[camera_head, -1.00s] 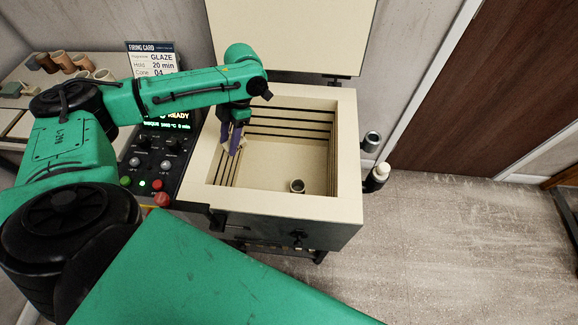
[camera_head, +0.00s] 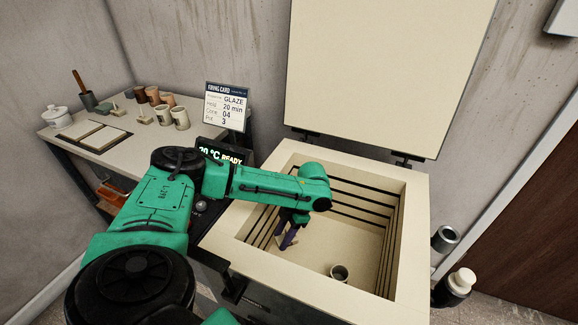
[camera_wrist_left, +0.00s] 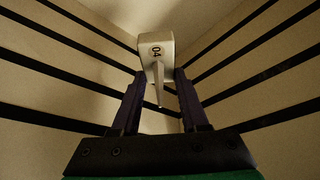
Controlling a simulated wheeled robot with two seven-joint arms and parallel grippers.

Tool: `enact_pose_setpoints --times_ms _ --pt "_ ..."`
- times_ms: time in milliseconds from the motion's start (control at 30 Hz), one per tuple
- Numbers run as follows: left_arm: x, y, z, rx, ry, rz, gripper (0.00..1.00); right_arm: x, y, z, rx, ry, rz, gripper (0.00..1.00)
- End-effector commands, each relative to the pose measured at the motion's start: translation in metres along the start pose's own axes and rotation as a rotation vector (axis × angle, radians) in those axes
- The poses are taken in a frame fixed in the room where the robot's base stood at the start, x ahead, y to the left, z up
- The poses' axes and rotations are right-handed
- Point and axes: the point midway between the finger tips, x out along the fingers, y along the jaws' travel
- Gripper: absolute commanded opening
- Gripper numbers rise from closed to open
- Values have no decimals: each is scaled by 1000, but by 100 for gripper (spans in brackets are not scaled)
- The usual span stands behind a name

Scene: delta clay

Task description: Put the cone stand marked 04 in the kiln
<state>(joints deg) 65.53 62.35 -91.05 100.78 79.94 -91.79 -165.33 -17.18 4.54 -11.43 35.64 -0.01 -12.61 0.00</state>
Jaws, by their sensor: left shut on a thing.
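The cone stand (camera_wrist_left: 157,48) is a small pale block with 04 on its face and a thin pointed cone. In the left wrist view it is between the dark fingertips of my left gripper (camera_wrist_left: 160,85), which is shut on it. In the head view my left gripper (camera_head: 287,238) reaches down inside the open kiln (camera_head: 414,245), near its left wall. There the arm and fingers mostly hide the stand. I cannot tell whether the stand touches the kiln floor. My right gripper is not in view.
A small cup (camera_head: 340,273) stands on the kiln floor, right of my gripper. The lid (camera_head: 385,75) is raised behind. A firing card (camera_head: 227,107) reading Cone 04 and a table (camera_head: 95,152) with cups and a lidded jar are at left.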

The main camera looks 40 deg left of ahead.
Motion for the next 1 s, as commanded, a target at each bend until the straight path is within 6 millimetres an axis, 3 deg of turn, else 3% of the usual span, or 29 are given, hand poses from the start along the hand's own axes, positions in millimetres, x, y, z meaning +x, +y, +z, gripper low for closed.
enact_pose_setpoints --times_ms 100,300,567,767,800,867,1000 --pt "41 0 17 2 3 0 0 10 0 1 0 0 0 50" --pt "89 0 37 0 0 1 0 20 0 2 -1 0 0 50" --pt "128 0 54 0 -1 1 0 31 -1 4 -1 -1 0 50" --pt "130 1 54 0 -1 1 0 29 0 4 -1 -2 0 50" --pt "130 0 54 0 -1 1 52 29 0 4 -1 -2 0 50" --pt "130 0 54 0 -1 0 74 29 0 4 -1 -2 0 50" --pt "130 0 54 0 -1 0 74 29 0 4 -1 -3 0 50"
